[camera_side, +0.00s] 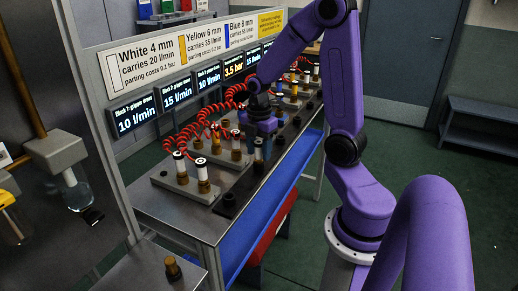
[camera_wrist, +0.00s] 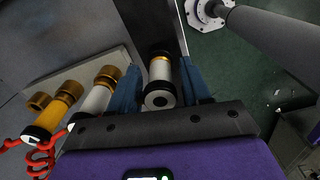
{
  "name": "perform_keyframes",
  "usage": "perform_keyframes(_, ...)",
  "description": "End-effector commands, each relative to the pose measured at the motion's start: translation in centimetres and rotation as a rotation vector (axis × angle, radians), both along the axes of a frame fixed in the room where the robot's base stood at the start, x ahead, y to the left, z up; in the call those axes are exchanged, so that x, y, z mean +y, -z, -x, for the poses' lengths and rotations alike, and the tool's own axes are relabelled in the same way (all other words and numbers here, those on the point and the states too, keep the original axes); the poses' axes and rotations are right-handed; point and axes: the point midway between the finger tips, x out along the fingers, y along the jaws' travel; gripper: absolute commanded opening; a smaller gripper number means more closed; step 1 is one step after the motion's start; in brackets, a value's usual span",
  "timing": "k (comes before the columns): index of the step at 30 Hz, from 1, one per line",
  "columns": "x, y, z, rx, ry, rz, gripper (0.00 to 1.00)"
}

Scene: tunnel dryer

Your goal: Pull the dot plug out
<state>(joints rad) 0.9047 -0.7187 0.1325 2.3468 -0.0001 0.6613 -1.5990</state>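A white plug with an amber band (camera_wrist: 160,82) and a dark round mark on its pale end lies between the two blue fingers of my gripper (camera_wrist: 160,88) in the wrist view. The fingers flank it closely. I cannot tell whether both touch it. In the side view my gripper (camera_side: 262,124) is low over the bench row, and its fingertips are partly hidden. I cannot tell whether this is the same plug.
Left of my gripper in the wrist view are a white plug (camera_wrist: 95,98) and a yellow plug (camera_wrist: 48,118), with red coiled hose nearby. In the side view, more white-topped plugs (camera_side: 202,175) stand on grey blocks. Red coils (camera_side: 205,128) run behind, below lit displays (camera_side: 178,92).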

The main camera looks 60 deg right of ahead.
Motion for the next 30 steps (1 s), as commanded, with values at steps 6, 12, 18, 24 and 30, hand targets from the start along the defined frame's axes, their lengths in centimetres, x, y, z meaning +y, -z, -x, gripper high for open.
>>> perform_keyframes(6, 0.00, -0.02, -0.01, 0.000, 0.000, 0.000, 0.22)
perform_keyframes(12, 0.00, -0.04, -0.02, 0.000, 0.000, 0.000, 0.00)
perform_keyframes(18, 0.01, -0.17, -0.03, 0.000, 0.000, 0.000, 0.00)
perform_keyframes(24, 0.00, -0.39, -0.06, -0.001, -0.001, 0.000, 0.00)
perform_keyframes(30, 0.00, -0.60, -0.07, -0.002, -0.001, 0.000, 0.00)
